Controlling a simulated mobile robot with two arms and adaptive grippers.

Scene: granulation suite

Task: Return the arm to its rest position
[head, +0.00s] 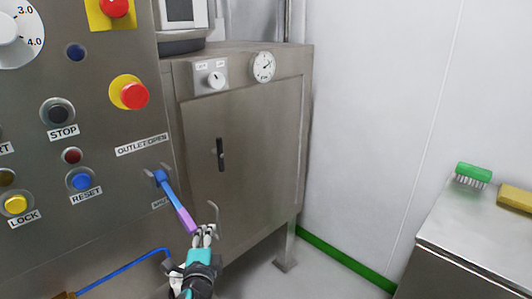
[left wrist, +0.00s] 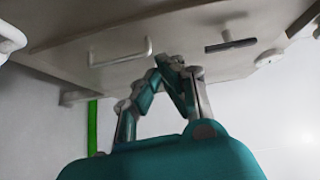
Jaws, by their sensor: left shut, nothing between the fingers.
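My left gripper (head: 204,232) is teal and grey, at the bottom middle of the head view. Its fingers point up and are shut with nothing between them. In the left wrist view the closed fingertips (left wrist: 172,62) show in front of the grey cabinet. A blue and purple lever (head: 176,203) on the steel control panel (head: 110,215) ends just left of the fingertips. I cannot tell whether they touch. My right gripper is not in view.
The steel cabinet (head: 245,145) with a dark handle (head: 220,153) and a round gauge (head: 263,67) stands behind. A blue hose (head: 125,265) runs low at left. A steel table (head: 475,230) at right holds a green brush (head: 474,173) and a yellow sponge (head: 515,197). Floor shows between.

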